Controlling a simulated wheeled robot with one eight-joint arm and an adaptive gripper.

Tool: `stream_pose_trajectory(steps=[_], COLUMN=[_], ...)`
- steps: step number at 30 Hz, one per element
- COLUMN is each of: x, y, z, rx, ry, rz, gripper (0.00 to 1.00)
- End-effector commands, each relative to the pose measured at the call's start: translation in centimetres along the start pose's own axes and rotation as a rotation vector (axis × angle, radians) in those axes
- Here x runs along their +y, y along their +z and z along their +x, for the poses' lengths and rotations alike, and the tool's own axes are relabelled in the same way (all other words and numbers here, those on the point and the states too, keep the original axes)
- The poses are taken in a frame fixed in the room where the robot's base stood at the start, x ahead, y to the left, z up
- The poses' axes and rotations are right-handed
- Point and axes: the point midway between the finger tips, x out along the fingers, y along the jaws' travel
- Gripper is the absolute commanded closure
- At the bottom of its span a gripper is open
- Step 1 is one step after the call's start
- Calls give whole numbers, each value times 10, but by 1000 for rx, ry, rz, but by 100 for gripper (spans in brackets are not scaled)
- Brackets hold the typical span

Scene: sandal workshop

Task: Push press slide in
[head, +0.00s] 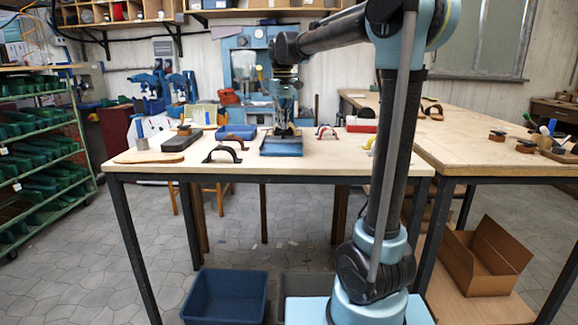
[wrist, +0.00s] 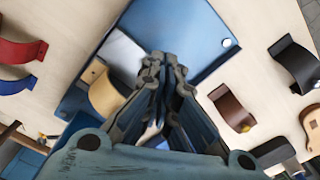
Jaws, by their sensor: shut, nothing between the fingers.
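A flat blue base (head: 282,149), which looks like the press, lies near the front edge of the wooden table. It also shows in the wrist view (wrist: 202,30). A pale grey plate (wrist: 122,52), perhaps the slide, sits at its left in the wrist view, with a tan curved strap (wrist: 103,96) beside it. My gripper (head: 284,132) points down over the blue base in the head view. Its fingers (wrist: 166,72) are shut and empty, and they hide part of the base. I cannot tell whether they touch it.
Dark straps (head: 224,152) stand left of the base, and a red strap (head: 326,131) stands to the right.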

Motion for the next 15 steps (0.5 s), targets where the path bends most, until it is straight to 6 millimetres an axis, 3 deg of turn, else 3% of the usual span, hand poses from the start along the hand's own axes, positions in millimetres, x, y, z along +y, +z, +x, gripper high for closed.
stream_pose_trajectory(steps=[15], x=[-1], y=[0], z=[8], rx=[0], ry=[0], rz=[-1], gripper=[100])
